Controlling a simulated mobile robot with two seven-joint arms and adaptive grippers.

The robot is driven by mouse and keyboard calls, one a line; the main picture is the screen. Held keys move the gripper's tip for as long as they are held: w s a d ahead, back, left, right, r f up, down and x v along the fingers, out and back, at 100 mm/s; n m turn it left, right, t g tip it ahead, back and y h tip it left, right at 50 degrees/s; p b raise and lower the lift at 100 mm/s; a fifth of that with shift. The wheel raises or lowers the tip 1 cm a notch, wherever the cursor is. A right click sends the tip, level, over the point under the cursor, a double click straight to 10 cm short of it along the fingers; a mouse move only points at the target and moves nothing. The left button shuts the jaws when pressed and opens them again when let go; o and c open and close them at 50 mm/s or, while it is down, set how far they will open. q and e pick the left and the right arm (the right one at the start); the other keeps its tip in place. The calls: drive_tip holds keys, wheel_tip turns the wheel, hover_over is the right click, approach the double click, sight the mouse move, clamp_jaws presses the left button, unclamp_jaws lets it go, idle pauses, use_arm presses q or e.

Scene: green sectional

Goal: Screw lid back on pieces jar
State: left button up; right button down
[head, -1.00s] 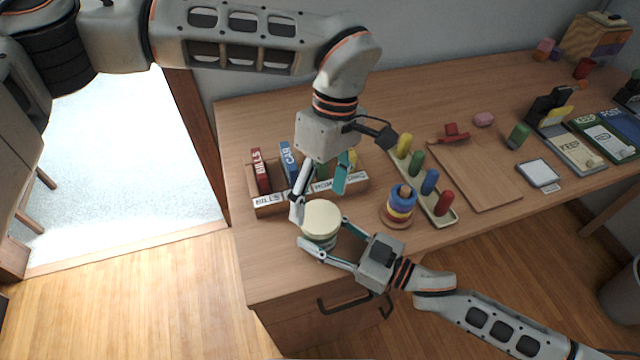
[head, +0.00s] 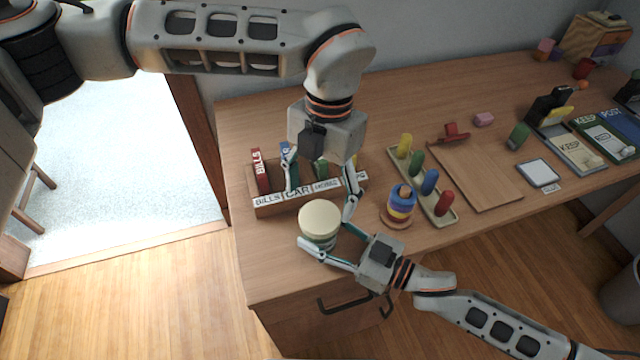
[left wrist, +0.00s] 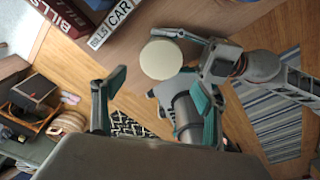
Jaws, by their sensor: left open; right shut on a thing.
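The pieces jar (head: 322,241) stands near the desk's front left edge, with the cream round lid (head: 319,216) sitting on top. Whether its threads are engaged I cannot tell. My right gripper (head: 325,238) is shut around the jar's body from the front right. My left gripper (head: 321,203) is open above and just behind the lid, fingers pointing down and spread to either side, empty. In the left wrist view the lid (left wrist: 161,59) shows from above, beyond my left fingers (left wrist: 155,98), with my right gripper (left wrist: 184,62) around the jar; the lid hides most of the jar.
A wooden sorter (head: 264,208) labelled BILLS and CAR stands right behind the jar. A ring stacker (head: 402,205) and a peg tray (head: 445,219) are to its right. A wooden board (head: 480,180) lies farther right. The desk's left front corner is clear.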

sight(320, 216)
use_arm(q)
drive_tip(key=n, duration=0.5)
drive_tip(key=shift+r, duration=0.2)
drive_tip(key=n, duration=0.5)
drive_tip(key=shift+r+t, duration=0.2)
drive_tip(key=shift+t, duration=0.1)
drive_tip(key=n, duration=0.5)
drive_tip(key=shift+w+r+h, duration=0.1)
drive_tip(key=shift+r+h, duration=0.1)
drive_tip(key=shift+h, duration=0.1)
drive_tip(key=n, duration=0.4)
drive_tip(key=shift+r+t, duration=0.2)
drive_tip(key=shift+t, duration=0.1)
drive_tip(key=shift+f, duration=0.15)
drive_tip(key=shift+f, duration=3.85)
